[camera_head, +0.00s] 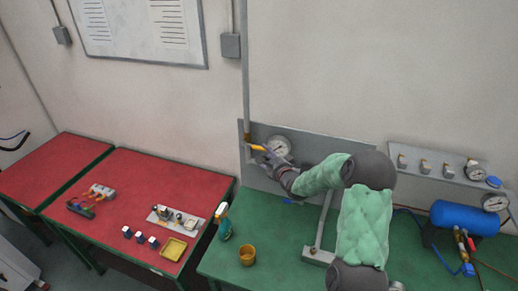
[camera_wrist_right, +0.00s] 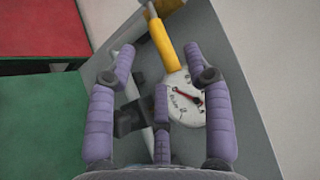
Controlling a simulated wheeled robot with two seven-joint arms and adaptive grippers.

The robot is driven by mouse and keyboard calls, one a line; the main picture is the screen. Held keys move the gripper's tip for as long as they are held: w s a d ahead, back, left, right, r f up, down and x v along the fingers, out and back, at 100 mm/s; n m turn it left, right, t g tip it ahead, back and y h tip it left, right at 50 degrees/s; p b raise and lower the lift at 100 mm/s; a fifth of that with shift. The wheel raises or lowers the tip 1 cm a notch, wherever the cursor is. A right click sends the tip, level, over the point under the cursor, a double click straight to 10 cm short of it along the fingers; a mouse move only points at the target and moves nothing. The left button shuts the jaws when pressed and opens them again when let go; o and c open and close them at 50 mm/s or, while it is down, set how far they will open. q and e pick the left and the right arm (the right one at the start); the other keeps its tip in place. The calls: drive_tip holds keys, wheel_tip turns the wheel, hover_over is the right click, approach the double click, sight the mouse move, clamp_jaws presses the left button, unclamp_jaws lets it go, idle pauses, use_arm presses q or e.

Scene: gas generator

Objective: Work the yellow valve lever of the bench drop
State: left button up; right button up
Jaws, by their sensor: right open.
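The yellow valve lever (camera_head: 258,147) is on the grey wall plate (camera_head: 300,137), at the foot of a vertical pipe (camera_head: 245,90). In the right wrist view the yellow lever (camera_wrist_right: 165,42) points down into the picture, with its lower end between my fingertips. My right gripper (camera_head: 264,156) is at the lever in the head view. In the right wrist view my right gripper (camera_wrist_right: 159,58) is open, one purple finger on each side of the lever. I cannot tell whether either finger touches it. My left gripper is not in view.
A round gauge (camera_head: 279,146) sits beside the lever. The green bench (camera_head: 270,222) bears a yellow cup (camera_head: 247,255), a spray bottle (camera_head: 224,223) and a blue tank (camera_head: 465,217). Red tables (camera_head: 140,185) stand at left. My right arm hides part of the plate.

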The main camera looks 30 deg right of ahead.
sight(259, 149)
drive_tip(key=shift+w+d+f+p, duration=0.1)
drive_tip(key=shift+w+f+p, duration=0.1)
drive_tip(key=shift+w, duration=0.75)
drive_tip(key=shift+w+d+f+p, duration=0.1)
drive_tip(key=shift+w+p, duration=0.1)
drive_tip(key=shift+w, duration=0.75)
drive_tip(key=shift+w+f+p, duration=0.15)
drive_tip(key=shift+w+p, duration=0.05)
drive_tip(key=shift+w, duration=0.75)
clamp_jaws()
